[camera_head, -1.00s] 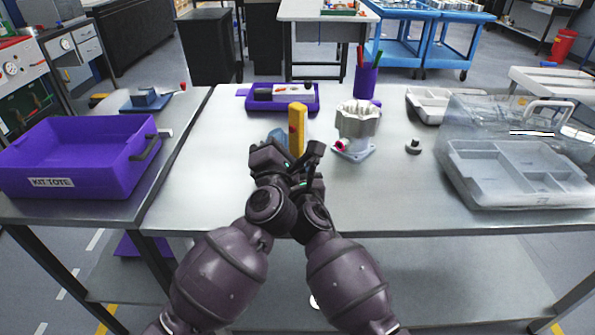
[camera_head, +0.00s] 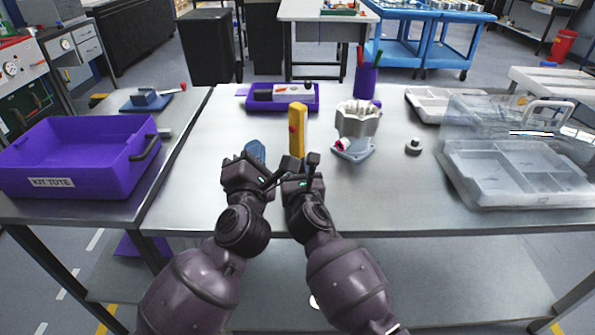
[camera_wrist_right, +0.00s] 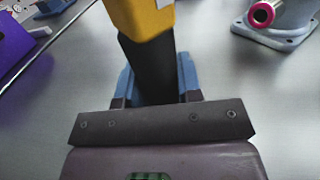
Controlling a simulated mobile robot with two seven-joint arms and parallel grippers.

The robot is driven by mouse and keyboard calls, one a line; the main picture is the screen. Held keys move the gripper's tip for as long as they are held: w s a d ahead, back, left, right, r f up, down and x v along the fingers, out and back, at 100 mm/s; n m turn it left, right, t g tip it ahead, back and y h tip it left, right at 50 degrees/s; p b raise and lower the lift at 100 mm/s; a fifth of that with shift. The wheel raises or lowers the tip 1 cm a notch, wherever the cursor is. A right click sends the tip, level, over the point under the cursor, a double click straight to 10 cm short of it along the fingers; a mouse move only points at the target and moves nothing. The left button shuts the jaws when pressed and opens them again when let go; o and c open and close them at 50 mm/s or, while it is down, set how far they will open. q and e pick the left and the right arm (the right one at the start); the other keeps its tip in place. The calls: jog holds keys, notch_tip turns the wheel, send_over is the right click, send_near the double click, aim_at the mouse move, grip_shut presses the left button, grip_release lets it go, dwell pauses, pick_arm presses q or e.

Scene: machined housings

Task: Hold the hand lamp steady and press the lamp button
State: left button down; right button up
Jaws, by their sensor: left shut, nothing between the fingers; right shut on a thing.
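The hand lamp (camera_head: 298,122) stands roughly upright, with a yellow body and a small red spot, perhaps its button, on its left side (camera_head: 292,128). In the right wrist view, the lamp's black lower part (camera_wrist_right: 150,70) is between the blue fingers of my right gripper (camera_wrist_right: 157,82), which is shut on it. In the head view those fingers are hidden. My left gripper (camera_head: 255,149) is shut and empty, its blue fingertips left of the lamp and apart from it. I cannot tell whether the lamp touches the table.
A silver housing (camera_head: 357,120) with a red-ringed port stands right of the lamp. A purple tray (camera_head: 255,104) lies behind. A small grey knob-like part (camera_head: 413,147), a clear organizer (camera_head: 515,195) and a purple kit tote (camera_head: 80,170) are farther out. The front table strip is clear.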

dwell(0.3)
jog(key=o, duration=1.1)
